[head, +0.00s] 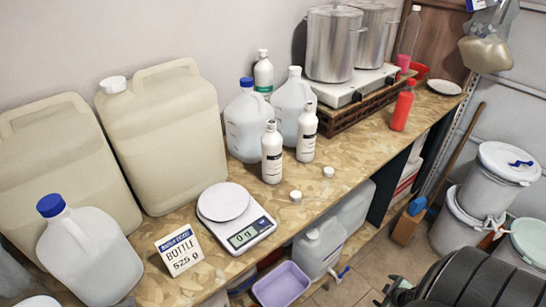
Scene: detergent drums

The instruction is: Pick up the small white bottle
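Two small white bottles with dark labels stand upright on the wood-chip board counter (375,150). The nearer small white bottle (272,155) is to the left, and the other small white bottle (307,135) is just behind it to the right. A third white bottle with a green label (263,75) stands at the back by the wall. Neither of my grippers shows in the head view, so their state is hidden.
Large jugs (165,135) crowd the left. A scale (235,215) reading 0 g and a card (180,250) marked "BOTTLE 525 g" sit in front. Two loose white caps (295,196) lie near the counter edge. Pots (333,45) on a burner and a red bottle (402,106) stand right.

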